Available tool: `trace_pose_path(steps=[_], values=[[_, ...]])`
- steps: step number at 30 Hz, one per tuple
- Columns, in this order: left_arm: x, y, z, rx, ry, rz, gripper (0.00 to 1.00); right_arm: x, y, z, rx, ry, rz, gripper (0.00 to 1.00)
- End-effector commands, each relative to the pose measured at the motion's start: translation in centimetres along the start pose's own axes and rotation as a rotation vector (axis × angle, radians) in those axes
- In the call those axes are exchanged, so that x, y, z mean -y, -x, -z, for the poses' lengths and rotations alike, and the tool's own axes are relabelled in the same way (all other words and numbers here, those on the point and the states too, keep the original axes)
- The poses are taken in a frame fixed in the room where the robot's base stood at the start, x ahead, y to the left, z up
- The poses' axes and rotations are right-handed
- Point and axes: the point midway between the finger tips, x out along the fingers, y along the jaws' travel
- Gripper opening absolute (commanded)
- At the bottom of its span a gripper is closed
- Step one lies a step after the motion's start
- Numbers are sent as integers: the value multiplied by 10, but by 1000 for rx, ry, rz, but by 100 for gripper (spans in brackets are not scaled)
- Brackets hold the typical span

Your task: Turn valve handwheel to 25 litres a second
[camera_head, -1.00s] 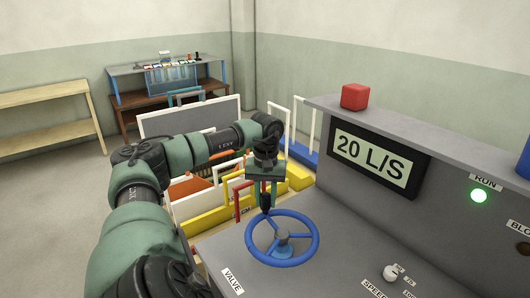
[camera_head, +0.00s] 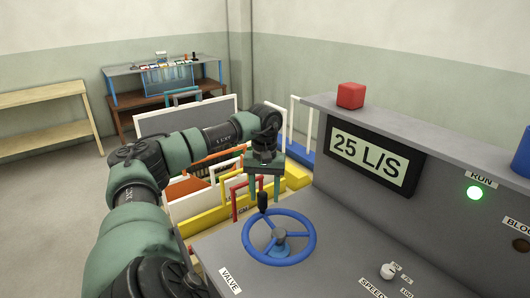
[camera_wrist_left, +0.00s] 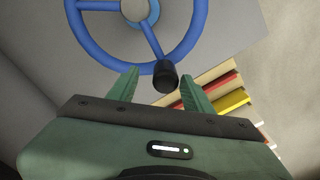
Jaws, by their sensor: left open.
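The blue valve handwheel (camera_head: 313,236) lies on the sloping grey console, with a black knob (camera_head: 263,201) standing on the far side of its rim. The display (camera_head: 371,160) reads 25 L/S. My left gripper (camera_head: 263,196) is at the knob with its fingers apart. In the left wrist view my open left gripper (camera_wrist_left: 160,76) has one fingertip on each side of the black knob (camera_wrist_left: 165,77), with a gap visible on both sides. The blue handwheel (camera_wrist_left: 185,45) is partly cut off there. My right gripper is not in view.
A green RUN lamp (camera_head: 474,193) is lit at the right. A white speed knob (camera_head: 387,271) sits low on the console. A red block (camera_head: 350,95) stands on the upper ledge. Yellow and red frames (camera_head: 215,220) stand beyond the console, near my left arm.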

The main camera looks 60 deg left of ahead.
Motion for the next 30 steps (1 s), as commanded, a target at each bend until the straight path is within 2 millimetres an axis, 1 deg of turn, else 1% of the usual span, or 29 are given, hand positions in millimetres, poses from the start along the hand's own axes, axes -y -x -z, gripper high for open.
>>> trace_pose_path(steps=[3, 6, 9, 13, 20, 23, 24, 25, 26, 30], values=[[-3, 22, 0, -3, -2, -5, 50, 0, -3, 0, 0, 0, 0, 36], [-4, 38, 0, -3, -3, -5, 50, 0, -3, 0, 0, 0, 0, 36], [-4, 50, -1, -1, -3, -4, 50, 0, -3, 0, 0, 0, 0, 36], [-4, 57, -1, 0, -3, -1, 50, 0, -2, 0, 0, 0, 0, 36], [-4, 57, -1, 0, -3, 0, 50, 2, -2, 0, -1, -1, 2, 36], [-4, 59, -1, 0, -3, 0, 25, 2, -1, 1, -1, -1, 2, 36], [-4, 62, -1, 0, -3, 0, 14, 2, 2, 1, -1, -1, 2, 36], [-4, 65, -1, 0, -3, 0, 6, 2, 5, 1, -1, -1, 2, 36], [-4, 68, -1, 0, -3, 0, 0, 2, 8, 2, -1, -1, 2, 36], [-4, 88, -1, 0, -3, 0, 0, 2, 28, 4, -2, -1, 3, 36]])
